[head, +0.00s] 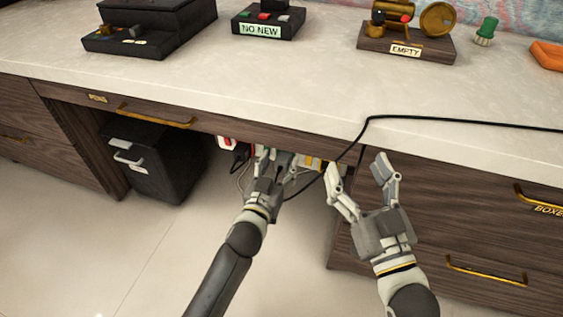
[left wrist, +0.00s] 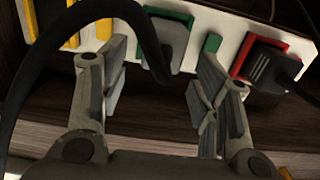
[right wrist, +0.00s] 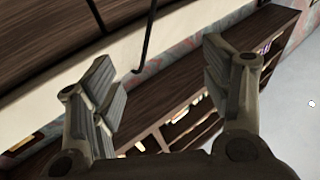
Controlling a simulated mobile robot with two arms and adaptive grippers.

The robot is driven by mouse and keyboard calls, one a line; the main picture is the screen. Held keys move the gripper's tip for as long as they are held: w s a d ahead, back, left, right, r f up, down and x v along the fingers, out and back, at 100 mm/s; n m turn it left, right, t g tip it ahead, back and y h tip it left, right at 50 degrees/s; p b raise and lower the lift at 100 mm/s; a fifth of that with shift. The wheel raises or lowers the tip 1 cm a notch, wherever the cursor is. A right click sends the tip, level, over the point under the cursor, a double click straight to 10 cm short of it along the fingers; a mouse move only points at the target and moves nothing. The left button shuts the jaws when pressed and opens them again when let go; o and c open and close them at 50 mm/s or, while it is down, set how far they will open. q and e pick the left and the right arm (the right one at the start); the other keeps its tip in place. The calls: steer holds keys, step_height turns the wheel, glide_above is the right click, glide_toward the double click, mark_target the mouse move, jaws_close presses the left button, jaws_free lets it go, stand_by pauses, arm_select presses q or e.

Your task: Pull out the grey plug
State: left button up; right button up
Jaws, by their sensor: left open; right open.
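The grey plug (left wrist: 172,52) sits in the green socket of a white power strip (left wrist: 228,22) in the left wrist view. A dark cable (left wrist: 100,12) arcs close to the camera, partly in front of the plug. My left gripper (left wrist: 160,88) is open, its fingers on either side of the plug and apart from it. In the head view, my left gripper (head: 274,165) is under the desk at the strip and hides much of it. My right gripper (head: 358,170) is open and empty in front of the desk edge. It also shows in the right wrist view (right wrist: 165,90).
A black plug (left wrist: 270,72) sits in the red socket to the right, and a yellow socket (left wrist: 70,40) is at the left. A black cable (head: 440,120) runs over the desk edge. A black bin (head: 150,165) stands under the desk, left of my left gripper.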

arm_select(q)
steer(key=shift+x, duration=1.35)
arm_select(e)
steer(key=shift+s+a+r+t+y, duration=0.1)
steer(key=shift+s+r+t+y, duration=0.15)
steer(key=shift+r+t, duration=0.45)
steer(key=shift+s+r+t+y, duration=0.25)
steer(key=shift+r+t, duration=0.05)
steer(key=shift+r, duration=0.7)
arm_select(q)
steer(key=shift+s, duration=0.1)
jaws_close()
steer(key=shift+s, duration=0.15)
arm_select(e)
steer(key=shift+w+f, duration=0.1)
steer(key=shift+f, duration=0.05)
